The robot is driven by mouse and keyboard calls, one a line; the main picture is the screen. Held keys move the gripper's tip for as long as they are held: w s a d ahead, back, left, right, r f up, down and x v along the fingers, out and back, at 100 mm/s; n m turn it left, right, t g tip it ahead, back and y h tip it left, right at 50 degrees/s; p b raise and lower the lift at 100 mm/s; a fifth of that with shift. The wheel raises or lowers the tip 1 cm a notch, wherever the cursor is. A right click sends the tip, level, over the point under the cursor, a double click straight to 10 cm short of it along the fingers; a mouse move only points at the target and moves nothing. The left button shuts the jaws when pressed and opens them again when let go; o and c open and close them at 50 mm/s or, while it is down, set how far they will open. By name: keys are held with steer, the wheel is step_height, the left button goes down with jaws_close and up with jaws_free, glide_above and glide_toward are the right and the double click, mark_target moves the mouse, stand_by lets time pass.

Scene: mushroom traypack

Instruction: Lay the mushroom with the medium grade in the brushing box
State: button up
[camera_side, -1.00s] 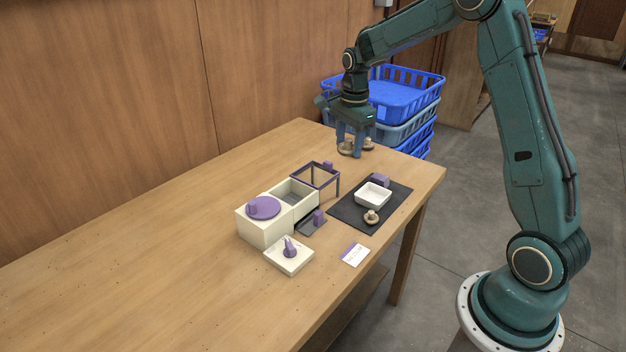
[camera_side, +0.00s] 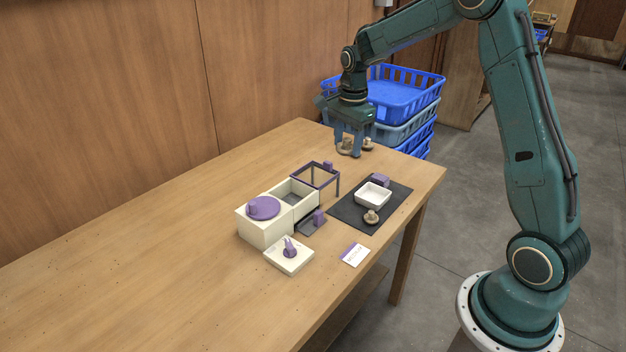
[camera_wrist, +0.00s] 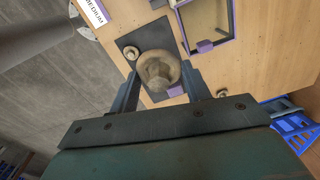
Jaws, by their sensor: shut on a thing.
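My gripper (camera_side: 348,150) is at the far end of the table, shut on a pale brown mushroom (camera_wrist: 158,72), which shows large between the fingers in the wrist view. In the side view the fingers partly hide it, and I cannot tell whether it is clear of the table. A second mushroom (camera_side: 368,145) is just right of the gripper. A third mushroom (camera_side: 371,216) sits on the dark mat (camera_side: 345,213). A card (camera_side: 355,255) reads MEDIUM in the wrist view (camera_wrist: 94,10). A cream box (camera_side: 265,232) has one purple-lidded compartment and one open compartment.
A purple-framed box (camera_side: 316,179) stands behind the cream box. A white tray (camera_side: 373,195) and a purple block (camera_side: 380,181) are on the mat. A cream block with a purple knob (camera_side: 289,255) is in front. Blue crates (camera_side: 405,95) stand beyond the table. The table's left side is clear.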

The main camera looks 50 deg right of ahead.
steer(key=s+a+f+n, duration=0.2)
steer(key=a+f+n, duration=0.3)
steer(key=a+n, duration=0.3)
steer(key=s+a+f+n, duration=0.3)
steer(key=a+f+n, duration=0.3)
steer(key=n, duration=0.6)
steer(key=shift+a+f+g+y, duration=0.3)
steer(key=shift+a+y, duration=0.1)
steer(key=shift+a, duration=0.9)
steer(key=w+d+r+m, duration=0.1)
steer(key=d+r+m, duration=0.1)
steer(key=d+r, duration=0.2)
steer(key=w+d+r+m, duration=0.2)
steer(key=d+r+m, duration=0.1)
steer(key=d, duration=0.5)
steer(key=w+d+r+m, duration=0.1)
steer(key=d+r+m, duration=0.1)
steer(key=d+r, duration=0.3)
steer(key=shift+w+d+r+m, duration=0.3)
steer(key=shift+w+d, duration=0.1)
steer(key=shift+d, duration=0.2)
glide_above(346, 210)
step_height(346, 210, down, 16)
steer(key=shift+f, duration=2.1)
